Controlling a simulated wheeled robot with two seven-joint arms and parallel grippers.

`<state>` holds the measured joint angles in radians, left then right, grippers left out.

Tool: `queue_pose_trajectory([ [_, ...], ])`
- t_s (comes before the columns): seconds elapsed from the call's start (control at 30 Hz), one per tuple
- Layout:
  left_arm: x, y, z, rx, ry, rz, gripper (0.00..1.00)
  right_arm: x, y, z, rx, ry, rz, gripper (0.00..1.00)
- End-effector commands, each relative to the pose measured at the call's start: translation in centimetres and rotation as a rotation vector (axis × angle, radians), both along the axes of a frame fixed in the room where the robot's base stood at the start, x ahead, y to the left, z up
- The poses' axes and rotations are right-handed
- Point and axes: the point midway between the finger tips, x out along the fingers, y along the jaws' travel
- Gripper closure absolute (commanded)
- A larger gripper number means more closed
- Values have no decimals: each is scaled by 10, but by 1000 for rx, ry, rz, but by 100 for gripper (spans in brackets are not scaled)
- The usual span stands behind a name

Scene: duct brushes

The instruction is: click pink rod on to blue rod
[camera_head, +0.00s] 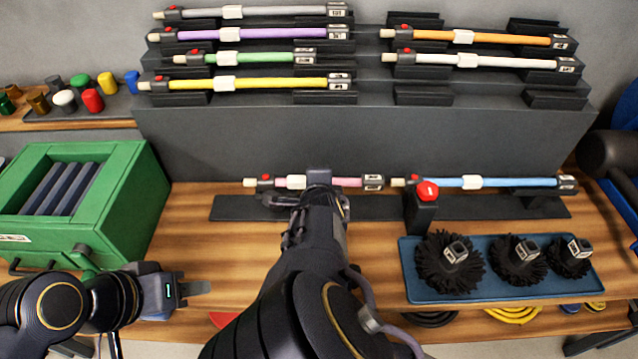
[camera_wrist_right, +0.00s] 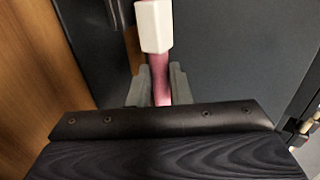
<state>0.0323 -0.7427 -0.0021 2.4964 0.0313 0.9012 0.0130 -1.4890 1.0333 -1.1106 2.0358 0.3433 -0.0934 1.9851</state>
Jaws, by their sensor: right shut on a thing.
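The pink rod (camera_head: 347,182) lies level along the low black rack, with a white collar and a dark socket at its right end. My right gripper (camera_head: 319,180) is shut on it; in the right wrist view the pink shaft (camera_wrist_right: 160,82) sits between the two fingers (camera_wrist_right: 158,88), below the white collar. The blue rod (camera_head: 515,183) lies in line to the right on the same rack. Its pale tip faces the pink rod's socket, with a small gap between them. My left gripper (camera_head: 195,288) is away at lower left, empty; its finger gap is not clear.
A red-topped post (camera_head: 427,192) stands in front of the blue rod's left end. A blue tray (camera_head: 412,285) of black brushes is at front right. A green box (camera_head: 140,200) stands left. Several coloured rods rest on the stepped grey rack (camera_head: 370,128) behind.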

Motion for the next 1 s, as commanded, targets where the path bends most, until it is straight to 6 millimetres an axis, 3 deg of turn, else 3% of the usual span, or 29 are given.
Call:
queue_pose_trajectory([
  [1.0,0,0,-4,0,0,0,64,0,-18,0,1,-1,-1,100],
])
